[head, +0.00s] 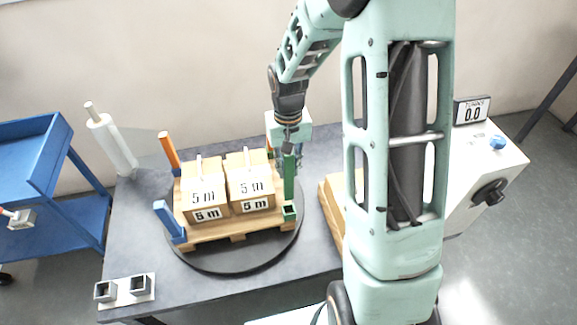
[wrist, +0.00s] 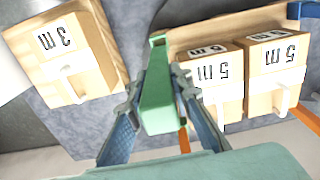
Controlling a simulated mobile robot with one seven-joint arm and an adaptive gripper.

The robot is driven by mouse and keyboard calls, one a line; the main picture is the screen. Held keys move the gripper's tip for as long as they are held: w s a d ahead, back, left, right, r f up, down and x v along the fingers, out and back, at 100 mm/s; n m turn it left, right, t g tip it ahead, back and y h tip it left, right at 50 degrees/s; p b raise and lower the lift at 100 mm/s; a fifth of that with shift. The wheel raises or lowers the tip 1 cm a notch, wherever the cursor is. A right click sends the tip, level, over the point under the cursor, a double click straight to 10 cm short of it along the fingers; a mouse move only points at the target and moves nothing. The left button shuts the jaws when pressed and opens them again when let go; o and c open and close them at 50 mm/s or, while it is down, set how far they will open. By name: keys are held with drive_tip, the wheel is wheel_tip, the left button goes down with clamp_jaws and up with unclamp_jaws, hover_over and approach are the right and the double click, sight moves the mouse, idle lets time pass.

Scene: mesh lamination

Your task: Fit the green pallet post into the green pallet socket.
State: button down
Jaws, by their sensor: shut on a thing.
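The green pallet post (head: 289,176) stands roughly upright in my gripper (head: 285,150) at the right side of the pallet. The wrist view shows the post (wrist: 157,90) between both fingers of my gripper (wrist: 157,100), which is shut on it. The green pallet socket (head: 290,213) is at the pallet's front right corner, and its dark square opening shows. The post's lower end appears just above or behind the socket; I cannot tell the gap. The wooden pallet (head: 235,231) carries two boxes marked 5 m (head: 202,193).
An orange post (head: 169,152) and a blue post (head: 169,221) stand at the pallet's left corners. The pallet rests on a dark round turntable (head: 230,266). A white roll (head: 112,145) stands at the table's back left.

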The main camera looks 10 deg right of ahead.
sight(289, 190)
idle(0.3)
drive_tip(key=shift+f+b, duration=2.2)
drive_tip(key=shift+f, duration=0.75)
drive_tip(key=shift+f+b, duration=1.9)
drive_tip(key=shift+f, duration=0.65)
drive_tip(key=c, duration=1.7)
unclamp_jaws()
drive_tip(key=shift+o, duration=0.2)
drive_tip(key=shift+r, duration=0.15)
wheel_tip(289, 190, up, 12)
drive_tip(key=shift+f, duration=0.1)
